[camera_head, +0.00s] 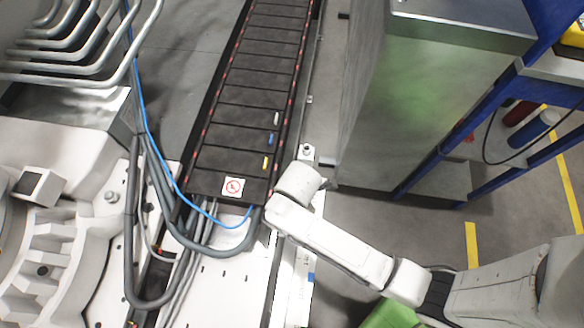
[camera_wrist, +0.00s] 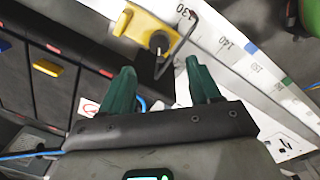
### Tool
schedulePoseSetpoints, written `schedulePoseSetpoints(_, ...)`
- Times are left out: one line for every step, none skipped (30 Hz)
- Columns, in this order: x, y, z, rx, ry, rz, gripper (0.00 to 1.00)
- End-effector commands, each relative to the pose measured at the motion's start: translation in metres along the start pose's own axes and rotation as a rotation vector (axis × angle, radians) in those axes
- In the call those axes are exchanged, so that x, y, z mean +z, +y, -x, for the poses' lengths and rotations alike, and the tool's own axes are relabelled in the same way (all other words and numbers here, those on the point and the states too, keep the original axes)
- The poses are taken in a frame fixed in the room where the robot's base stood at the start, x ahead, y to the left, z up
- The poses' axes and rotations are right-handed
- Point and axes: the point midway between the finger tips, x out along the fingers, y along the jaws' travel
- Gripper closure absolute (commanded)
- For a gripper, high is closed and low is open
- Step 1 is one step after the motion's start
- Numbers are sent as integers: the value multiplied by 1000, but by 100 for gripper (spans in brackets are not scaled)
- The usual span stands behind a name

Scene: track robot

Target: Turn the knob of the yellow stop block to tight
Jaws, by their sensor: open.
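The yellow stop block (camera_wrist: 133,26) shows at the top of the wrist view, beside a white scale rail. Its dark round knob (camera_wrist: 159,41) sits on its right part, with a pale pointer mark on it. A dark bent rod is close to the block's right end. My gripper (camera_wrist: 160,66) has two green fingers spread apart and empty. The knob is just beyond the fingertips, roughly between them in the picture; I see no contact. In the head view, my arm covers the stop block and the fingers.
The white scale rail (camera_wrist: 233,42) carries numbers and blue and green marks. The black segmented track (camera_head: 250,97) bears small white, blue and yellow tabs. Grey hoses and a blue cable (camera_head: 150,130) loop beside its end. A grey cabinet (camera_head: 400,110) stands right of it.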

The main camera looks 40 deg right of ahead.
Motion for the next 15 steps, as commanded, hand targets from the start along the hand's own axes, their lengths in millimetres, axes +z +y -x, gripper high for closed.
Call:
schedulePoseSetpoints(0,0,-13,-1,-1,-1,38)
schedulePoseSetpoints(0,0,-19,-3,-1,-1,38)
schedulePoseSetpoints(0,0,-26,-2,-1,-2,38)
schedulePoseSetpoints(0,0,-32,-2,-1,-2,38)
schedulePoseSetpoints(0,0,-37,-1,-1,-2,38)
schedulePoseSetpoints(0,0,-44,-1,0,-2,38)
schedulePoseSetpoints(0,0,-49,-1,0,-2,38)
schedulePoseSetpoints(0,0,-54,-1,0,-2,38)
schedulePoseSetpoints(0,0,-59,0,0,-3,38)
schedulePoseSetpoints(0,0,-63,-1,0,-3,38)
schedulePoseSetpoints(0,0,-67,-1,0,-3,38)
schedulePoseSetpoints(0,0,-71,0,0,-3,38)
schedulePoseSetpoints(0,0,-73,0,0,-3,38)
schedulePoseSetpoints(0,0,-75,-1,0,-3,38)
schedulePoseSetpoints(0,0,-78,-1,0,-3,38)
